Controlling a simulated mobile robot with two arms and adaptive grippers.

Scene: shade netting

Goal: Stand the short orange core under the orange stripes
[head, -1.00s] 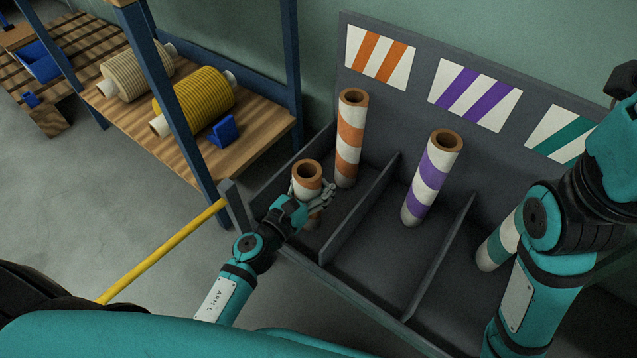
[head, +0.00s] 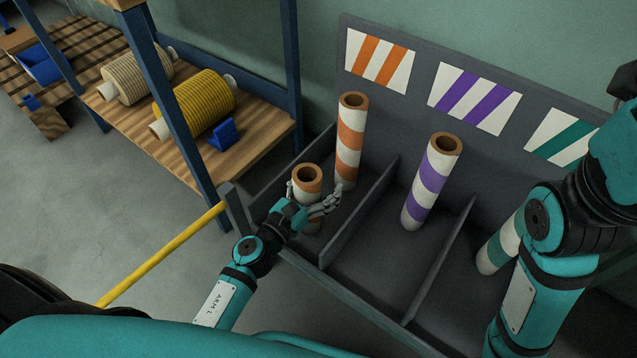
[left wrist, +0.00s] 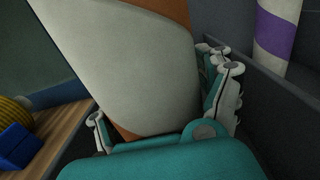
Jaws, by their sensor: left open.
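The short orange-and-white core (head: 307,182) stands upright in the left compartment of the grey rack, in front of the tall orange-striped core (head: 350,140). The orange stripe sign (head: 379,60) is on the back panel above that compartment. My left gripper (head: 315,200) is open, its fingers to either side of the short core. In the left wrist view the short core (left wrist: 130,60) fills the middle, with fingers left and right of it. Its foot is mostly hidden by the gripper. My right gripper is not in view; only my right arm shows.
A purple-striped core (head: 432,180) stands in the middle compartment, a green-striped one (head: 497,245) in the right, partly behind my right arm. Low dividers (head: 360,212) separate them. A yellow bar (head: 160,252) and a shelf with rolls (head: 195,100) are at left.

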